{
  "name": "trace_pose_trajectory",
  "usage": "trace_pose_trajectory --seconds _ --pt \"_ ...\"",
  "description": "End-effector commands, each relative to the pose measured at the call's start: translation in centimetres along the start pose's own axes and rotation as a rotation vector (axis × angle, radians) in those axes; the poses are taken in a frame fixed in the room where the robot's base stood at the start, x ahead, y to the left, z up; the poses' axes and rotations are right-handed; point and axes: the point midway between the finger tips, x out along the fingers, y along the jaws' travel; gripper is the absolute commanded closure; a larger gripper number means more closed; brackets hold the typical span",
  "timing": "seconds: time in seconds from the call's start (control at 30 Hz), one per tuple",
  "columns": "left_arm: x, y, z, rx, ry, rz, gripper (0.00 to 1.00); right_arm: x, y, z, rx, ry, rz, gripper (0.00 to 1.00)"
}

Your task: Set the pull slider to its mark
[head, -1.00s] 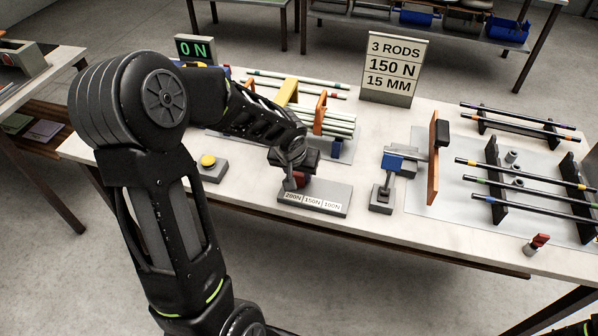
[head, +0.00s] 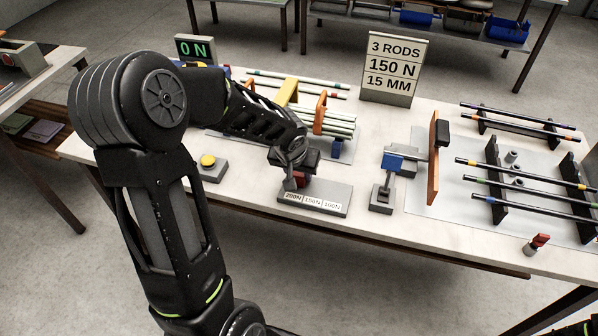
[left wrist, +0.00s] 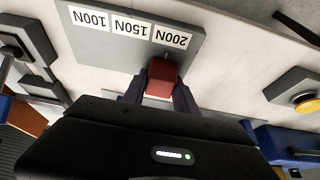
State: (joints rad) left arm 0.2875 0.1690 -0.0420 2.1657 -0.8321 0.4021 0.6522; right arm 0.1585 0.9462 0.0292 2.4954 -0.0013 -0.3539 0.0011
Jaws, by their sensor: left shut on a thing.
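The pull slider is a grey plate (head: 335,196) at the front edge of the table, with white labels reading 200N, 150N and 100N. Its red knob (head: 302,179) is at the left end, by the 200N label. In the left wrist view the red knob (left wrist: 162,72) sits beside the 200N label, and the plate (left wrist: 100,45) appears upside down. My left gripper (head: 292,182) is shut on the red knob, with a finger on each side of it in the left wrist view (left wrist: 160,90). My right gripper is not in view.
A sign (head: 395,68) reads 3 RODS, 150 N, 15 MM. A display (head: 195,49) reads 0 N. A yellow button (head: 208,160) stands left of the slider, and a blue clamp-like block (head: 394,162) stands to its right. Racks with rods (head: 525,183) fill the right side.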

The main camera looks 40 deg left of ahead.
Motion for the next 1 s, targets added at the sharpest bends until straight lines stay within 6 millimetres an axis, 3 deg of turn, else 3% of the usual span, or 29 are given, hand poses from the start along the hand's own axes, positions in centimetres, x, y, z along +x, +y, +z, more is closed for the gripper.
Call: trace_pose_trajectory --seconds 0.3,0.67,0.7,0.93,1.0 --pt "0.6 4.2 0.0 0.004 0.005 0.003 1.0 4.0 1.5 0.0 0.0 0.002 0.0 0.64" --pt "0.0 5.0 0.0 0.0 0.001 0.001 1.0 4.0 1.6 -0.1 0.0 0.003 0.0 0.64" --pt "0.0 5.0 0.0 0.0 0.001 0.001 0.63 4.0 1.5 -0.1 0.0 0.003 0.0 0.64" --pt "0.0 5.0 0.0 0.0 0.0 0.001 0.44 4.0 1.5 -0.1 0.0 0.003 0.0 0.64" --pt "0.0 5.0 0.0 0.0 0.0 0.001 0.44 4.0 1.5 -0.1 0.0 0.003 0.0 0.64"
